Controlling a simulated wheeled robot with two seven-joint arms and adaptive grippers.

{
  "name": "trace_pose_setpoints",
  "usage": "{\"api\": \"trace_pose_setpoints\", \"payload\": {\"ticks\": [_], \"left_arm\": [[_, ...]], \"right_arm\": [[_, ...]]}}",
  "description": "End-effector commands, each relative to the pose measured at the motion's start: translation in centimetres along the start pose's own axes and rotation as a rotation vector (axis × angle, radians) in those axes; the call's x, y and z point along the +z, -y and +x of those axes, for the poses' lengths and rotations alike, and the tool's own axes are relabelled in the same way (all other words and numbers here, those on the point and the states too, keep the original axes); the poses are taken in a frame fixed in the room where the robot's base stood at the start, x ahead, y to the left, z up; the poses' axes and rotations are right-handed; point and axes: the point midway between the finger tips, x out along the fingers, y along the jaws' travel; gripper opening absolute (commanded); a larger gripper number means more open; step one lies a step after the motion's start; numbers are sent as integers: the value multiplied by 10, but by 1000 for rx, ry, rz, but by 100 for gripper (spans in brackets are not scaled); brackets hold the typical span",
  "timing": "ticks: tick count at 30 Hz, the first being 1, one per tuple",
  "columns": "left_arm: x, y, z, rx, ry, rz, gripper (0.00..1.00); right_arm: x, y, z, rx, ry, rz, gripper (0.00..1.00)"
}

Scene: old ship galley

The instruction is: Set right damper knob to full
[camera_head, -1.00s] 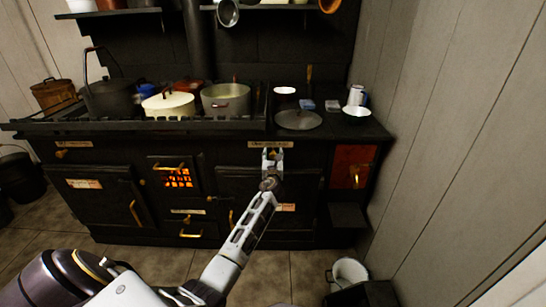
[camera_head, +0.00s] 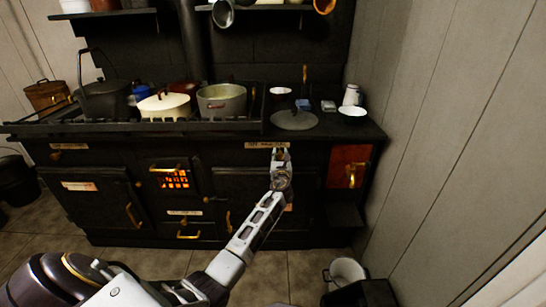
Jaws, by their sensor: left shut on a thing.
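The black stove (camera_head: 225,155) has a label plate (camera_head: 267,145) at the right of its front top edge. My left gripper (camera_head: 281,154) is just below this plate, its fingers pointing at the stove front. It is shut on the right damper knob, which is mostly hidden between the fingers, so its setting cannot be read. The left damper knob (camera_head: 56,156) is brass and sits below a similar plate (camera_head: 69,146) at the far left of the stove front. My right gripper is not in view.
Pots stand on the stove top, among them a cream pot (camera_head: 165,106) and a grey pot (camera_head: 222,102). A flat lid (camera_head: 294,120) lies above my gripper. A pale wall (camera_head: 440,130) closes the right side. A white bucket (camera_head: 345,271) stands on the floor.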

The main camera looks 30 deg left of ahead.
Motion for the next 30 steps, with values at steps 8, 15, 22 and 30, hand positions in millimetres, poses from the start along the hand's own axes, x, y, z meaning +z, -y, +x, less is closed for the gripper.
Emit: {"api": "trace_pose_setpoints", "payload": {"ticks": [8,15,22,30], "left_arm": [[0,9,-1,-2,1,0,0],[0,10,-1,-4,1,-1,43],[0,8,0,-2,1,0,52],[0,7,-2,0,1,0,52]], "right_arm": [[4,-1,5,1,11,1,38],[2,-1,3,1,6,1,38],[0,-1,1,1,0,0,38],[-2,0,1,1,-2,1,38]]}}
